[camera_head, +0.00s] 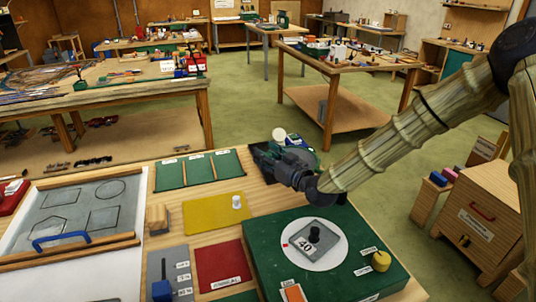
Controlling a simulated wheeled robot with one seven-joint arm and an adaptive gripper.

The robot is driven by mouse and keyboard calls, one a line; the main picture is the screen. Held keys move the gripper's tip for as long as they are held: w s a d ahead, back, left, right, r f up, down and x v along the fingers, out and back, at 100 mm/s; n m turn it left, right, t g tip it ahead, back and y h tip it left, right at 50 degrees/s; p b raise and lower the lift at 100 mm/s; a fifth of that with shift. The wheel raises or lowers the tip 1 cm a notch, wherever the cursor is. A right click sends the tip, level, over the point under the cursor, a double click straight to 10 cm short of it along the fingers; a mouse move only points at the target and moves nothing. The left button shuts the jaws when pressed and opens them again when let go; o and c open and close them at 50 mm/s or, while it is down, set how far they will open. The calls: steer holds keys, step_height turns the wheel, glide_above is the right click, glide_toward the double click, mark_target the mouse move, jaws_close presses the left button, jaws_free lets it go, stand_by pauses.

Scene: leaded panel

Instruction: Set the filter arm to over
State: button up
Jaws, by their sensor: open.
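My gripper (264,158) is at the far edge of the bench, behind the green box, with its fingers pointing left and away. It looks open, and I see nothing held in it. A small pale disc (279,134) shows just beyond the gripper, beside a dark and green device (303,150) that my gripper partly covers. I cannot tell for sure whether this disc is the filter arm. Its setting and any contact with my fingers are hidden or too small to see.
Left are a yellow mat (205,214), green panels (170,177) and a framed drawing board (40,265). A wooden cabinet (475,222) stands right.

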jaws_close()
